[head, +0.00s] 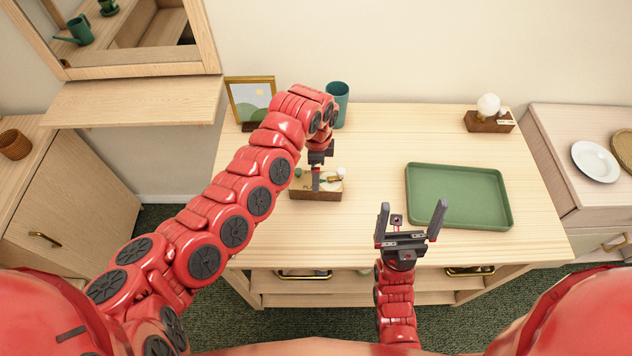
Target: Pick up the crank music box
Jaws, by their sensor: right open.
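The crank music box is a small wooden box (331,193) with a pale, green-marked top and a light round knob. It sits on the table (370,140), left of the green tray. My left gripper (316,182) points down right over the box, and a dark finger covers part of its top. I cannot tell whether that gripper touches the box or how far its jaws are apart. My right gripper (411,220) is open and empty, with two dark fingers pointing up near the table's front edge.
A green tray (408,196) lies empty to the right. A framed picture (250,97) and a teal cup (340,101) stand behind the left arm. A wooden block with a white bulb (488,105) stands at the back right. The table's back middle is clear.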

